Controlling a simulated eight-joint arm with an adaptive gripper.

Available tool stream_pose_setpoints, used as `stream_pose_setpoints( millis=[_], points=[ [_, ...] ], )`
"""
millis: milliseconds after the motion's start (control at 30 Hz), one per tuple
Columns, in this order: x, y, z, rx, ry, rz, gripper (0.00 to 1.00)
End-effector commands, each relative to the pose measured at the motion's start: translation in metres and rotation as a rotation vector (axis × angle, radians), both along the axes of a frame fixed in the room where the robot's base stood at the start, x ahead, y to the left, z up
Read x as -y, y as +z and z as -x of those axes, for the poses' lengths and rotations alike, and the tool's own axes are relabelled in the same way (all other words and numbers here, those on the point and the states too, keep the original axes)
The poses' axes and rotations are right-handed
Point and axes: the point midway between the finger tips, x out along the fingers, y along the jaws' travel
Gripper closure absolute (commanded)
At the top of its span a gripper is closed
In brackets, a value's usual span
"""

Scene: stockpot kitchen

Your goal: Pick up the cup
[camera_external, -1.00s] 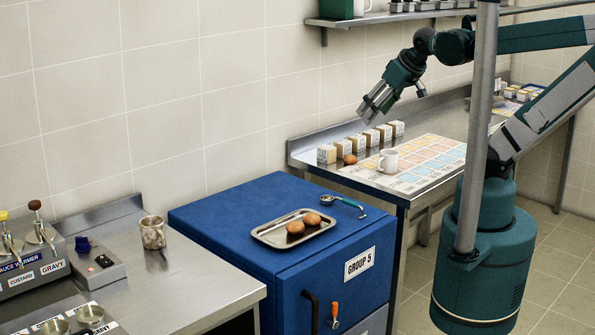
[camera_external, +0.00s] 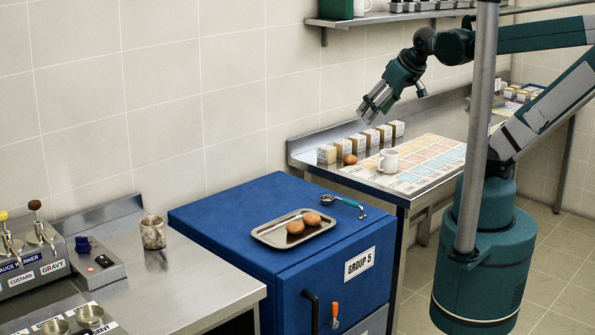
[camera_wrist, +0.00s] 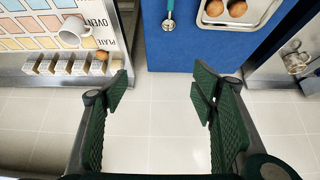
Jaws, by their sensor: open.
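A worn, mottled metal mug (camera_external: 153,232) stands on the left steel counter and shows at the right edge of the wrist view (camera_wrist: 296,61). My gripper (camera_external: 374,104) is open and empty, in the air above the row of small boxes, up and to the left of the white cup. In the wrist view its two fingers (camera_wrist: 163,86) are spread wide with nothing between them.
Several small boxes (camera_external: 362,142) and a brown egg (camera_external: 350,159) sit behind the chart (camera_external: 425,160). A tray (camera_external: 262,236) with two brown eggs and a green-handled scoop (camera_external: 343,201) lie on the blue cabinet (camera_external: 215,215). A shelf (camera_external: 350,19) hangs above.

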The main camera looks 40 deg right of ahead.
Motion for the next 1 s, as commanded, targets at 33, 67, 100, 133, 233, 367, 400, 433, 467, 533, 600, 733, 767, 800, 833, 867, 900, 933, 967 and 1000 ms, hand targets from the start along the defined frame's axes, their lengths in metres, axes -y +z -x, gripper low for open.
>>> stream_pose_setpoints(
  millis=[33,67,100,133,233,367,400,433,467,533,600,733,767,800,833,867,900,933,967,1000],
  points=[
    [0.0,0.0,0.0,0.0,0.0,0.0,0.43],
    [0.0,0.0,0.0,0.0,0.0,0.0,0.43],
    [0.0,0.0,0.0,0.0,0.0,0.0,0.39],
    [0.0,0.0,0.0,0.0,0.0,0.0,0.39],
    [0.0,0.0,0.0,0.0,0.0,0.0,0.39],
    [0.0,0.0,0.0,0.0,0.0,0.0,0.39],
    [0.0,0.0,0.0,0.0,0.001,0.001,0.39],
    [0.0,0.0,0.0,0.0,0.002,0.002,0.39],
    [-0.001,0.001,-0.001,-0.001,0.005,0.002,0.39],
    [-0.002,0.001,-0.003,-0.002,0.015,0.008,0.39],
    [-0.004,0.003,-0.005,-0.004,0.031,0.017,0.39],
    [-0.01,0.008,-0.016,-0.012,0.084,0.049,0.39],
    [-0.012,0.009,-0.019,-0.014,0.101,0.059,0.39],
    [-0.015,0.011,-0.023,-0.017,0.125,0.072,0.39],
    [-0.018,0.012,-0.027,-0.02,0.146,0.085,0.39],
    [-0.02,0.013,-0.03,-0.023,0.166,0.096,0.39],
    [-0.024,0.015,-0.036,-0.027,0.195,0.114,0.39],
    [-0.027,0.017,-0.04,-0.03,0.219,0.128,0.39],
    [-0.03,0.018,-0.044,-0.033,0.242,0.141,0.39],
    [-0.034,0.02,-0.05,-0.037,0.274,0.16,0.39]
  ],
)
